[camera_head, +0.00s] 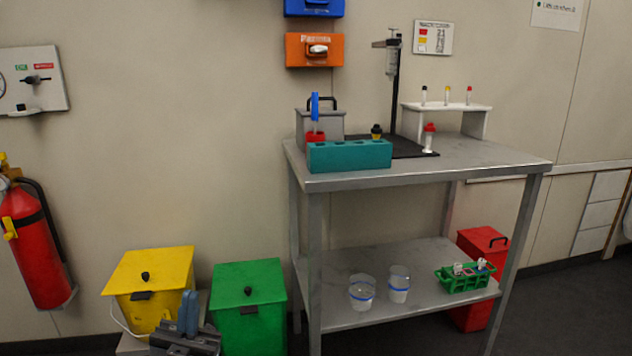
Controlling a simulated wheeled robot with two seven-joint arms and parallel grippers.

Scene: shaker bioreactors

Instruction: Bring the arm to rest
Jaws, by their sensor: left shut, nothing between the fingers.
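My left gripper (188,300) shows at the bottom left of the head view, low in front of the yellow bin and the green bin. Its two blue-grey fingers point up and are together, with nothing between them. It is well to the left of the metal table (440,165) and below its top. My right gripper is not in view.
The yellow bin (150,270) and green bin (248,290) stand close by the gripper. A teal rack (350,156) and a white stand (447,106) are on the table. Cups (362,292) and a green rack (465,283) sit on its lower shelf. A fire extinguisher (32,240) hangs at left.

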